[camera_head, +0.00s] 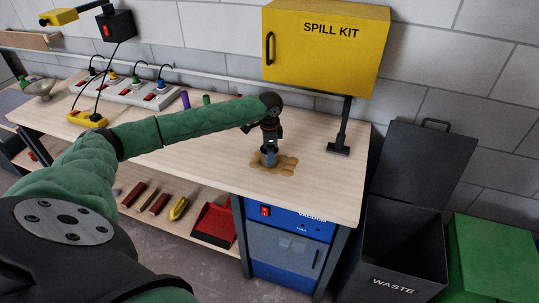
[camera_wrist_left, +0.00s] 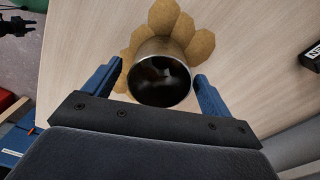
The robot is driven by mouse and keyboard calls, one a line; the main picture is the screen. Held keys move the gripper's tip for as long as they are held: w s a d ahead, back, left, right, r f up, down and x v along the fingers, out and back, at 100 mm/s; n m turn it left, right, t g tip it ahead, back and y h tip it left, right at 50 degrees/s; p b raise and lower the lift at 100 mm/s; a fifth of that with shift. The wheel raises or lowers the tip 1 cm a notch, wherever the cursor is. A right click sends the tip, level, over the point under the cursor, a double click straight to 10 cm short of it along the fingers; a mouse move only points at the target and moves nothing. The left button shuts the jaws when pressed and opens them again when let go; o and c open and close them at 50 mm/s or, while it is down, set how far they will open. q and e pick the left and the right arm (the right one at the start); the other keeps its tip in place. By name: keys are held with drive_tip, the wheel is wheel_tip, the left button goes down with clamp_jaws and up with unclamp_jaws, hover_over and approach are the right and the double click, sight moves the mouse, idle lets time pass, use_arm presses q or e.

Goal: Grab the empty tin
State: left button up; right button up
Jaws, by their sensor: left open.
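The tin (camera_wrist_left: 158,80) is a round metal can with an open top and a dark inside, which looks empty. My left gripper (camera_wrist_left: 157,88) is open, with one blue finger on either side of the tin. I see small gaps between the fingers and the tin's wall.
A yellow spill kit cabinet (camera_head: 325,45) stands on a black post behind. A power strip (camera_head: 128,90) and cables lie at the back left. A black waste bin (camera_head: 405,245) stands right of the bench. The bench top (camera_head: 215,155) left of the mat is clear.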

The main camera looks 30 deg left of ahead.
use_arm(q)
drive_tip(key=shift+f, duration=0.3)
drive_tip(key=c, duration=1)
drive_tip(key=shift+c, duration=0.2)
drive_tip(key=shift+r, duration=0.1)
